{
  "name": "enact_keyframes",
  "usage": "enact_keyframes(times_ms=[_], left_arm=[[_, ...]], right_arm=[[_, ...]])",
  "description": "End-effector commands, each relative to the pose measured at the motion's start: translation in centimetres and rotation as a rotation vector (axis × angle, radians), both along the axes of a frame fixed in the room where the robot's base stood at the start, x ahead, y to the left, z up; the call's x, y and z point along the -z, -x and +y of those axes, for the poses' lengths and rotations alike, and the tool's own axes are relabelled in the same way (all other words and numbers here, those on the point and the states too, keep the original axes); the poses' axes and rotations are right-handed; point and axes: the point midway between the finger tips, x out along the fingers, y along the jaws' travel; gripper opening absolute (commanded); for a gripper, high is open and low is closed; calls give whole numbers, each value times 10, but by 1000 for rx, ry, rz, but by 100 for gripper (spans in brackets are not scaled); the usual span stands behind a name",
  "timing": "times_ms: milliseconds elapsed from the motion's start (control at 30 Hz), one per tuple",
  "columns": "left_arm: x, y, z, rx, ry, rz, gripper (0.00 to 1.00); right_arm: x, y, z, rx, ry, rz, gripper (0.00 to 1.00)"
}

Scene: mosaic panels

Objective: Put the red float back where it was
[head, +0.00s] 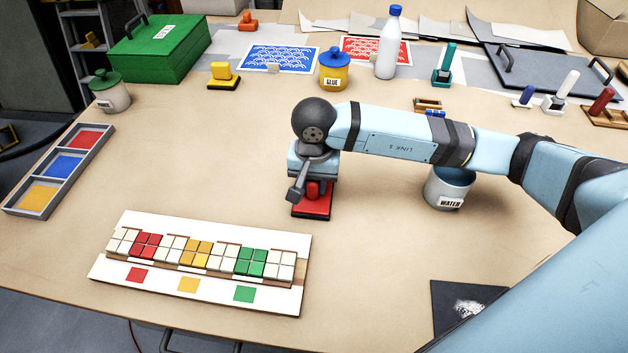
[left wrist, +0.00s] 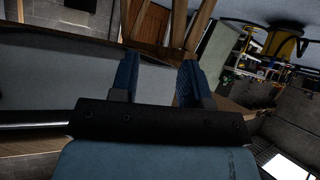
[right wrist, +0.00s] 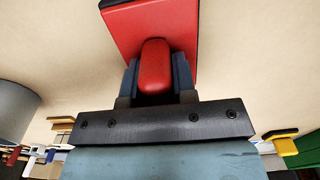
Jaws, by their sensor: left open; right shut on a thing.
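The red float (head: 311,207) has a flat red base with a dark edge and a rounded red handle. In the head view it is at mid-table, behind the mosaic panel (head: 120,272). My right gripper (head: 313,178) is shut on its handle from above. The right wrist view shows the handle (right wrist: 154,65) between the two fingers and the red base (right wrist: 150,22) beyond. I cannot tell whether the base touches the table. My left gripper (left wrist: 160,82) is open and empty in the left wrist view, away from the table objects; it is not in the head view.
A yellow float (head: 224,76), a blue-lidded jar (head: 334,72) and a white bottle (head: 390,45) stand behind. The water pot (head: 448,187) is right of the float, under my right arm. A colour tray (head: 60,170) lies left. Bare table surrounds the float.

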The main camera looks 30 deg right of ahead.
Motion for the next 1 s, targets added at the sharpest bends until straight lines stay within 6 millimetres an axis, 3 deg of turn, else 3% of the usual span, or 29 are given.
enact_keyframes(times_ms=[100,133,200,233,633,1000], left_arm=[[6,0,-1,0,2,0,43],[3,0,-1,0,2,1,43],[3,0,-2,1,2,0,43],[3,0,-1,1,2,-1,43],[-1,1,3,10,-11,-2,43],[1,2,3,8,-9,2,43]], right_arm=[[5,0,0,0,1,-1,6],[3,0,0,0,0,0,32],[3,0,0,0,0,0,48],[3,0,0,0,0,0,51],[-7,-1,0,0,0,-3,51],[-83,-1,0,0,-1,-4,51]])
